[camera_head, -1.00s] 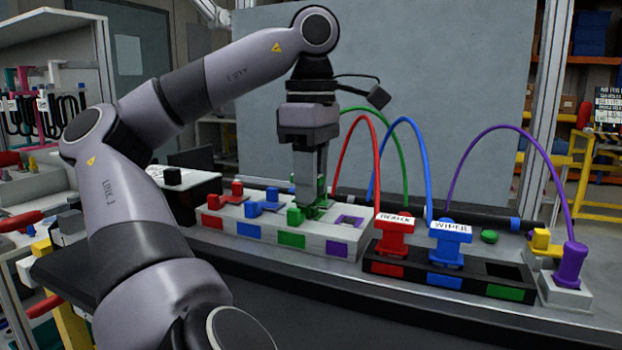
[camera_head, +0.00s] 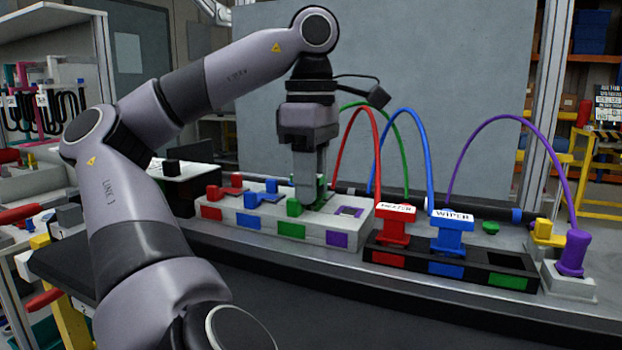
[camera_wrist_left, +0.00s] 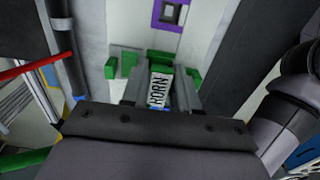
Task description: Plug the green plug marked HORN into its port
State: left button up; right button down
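The green HORN plug (camera_wrist_left: 158,90) is between my left gripper's fingers (camera_wrist_left: 160,92), its white label facing the wrist camera. In the head view my left gripper (camera_head: 310,190) points straight down at the green-marked place of the white port block (camera_head: 318,237). The fingers look closed on the plug, which is mostly hidden by them in the head view. Green port parts (camera_wrist_left: 130,65) surround the plug in the wrist view. The plug is at the port, but its depth cannot be told. A green cable (camera_head: 385,112) arcs behind. My right gripper is not in view.
Red (camera_head: 392,232) and blue WIPER (camera_head: 452,234) plugs stand in a black holder (camera_head: 413,271) at right; its green-marked slot is empty. A purple plug (camera_head: 572,252) stands farther right. The block's purple port (camera_head: 350,212) is free. Red and blue cables arc nearby.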

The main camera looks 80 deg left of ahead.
pick_arm(q)
jog(key=o, duration=0.4)
notch_tip(320, 180, up, 7)
jog(key=p, duration=0.3)
jog(key=shift+r, duration=0.1)
dwell(0.5)
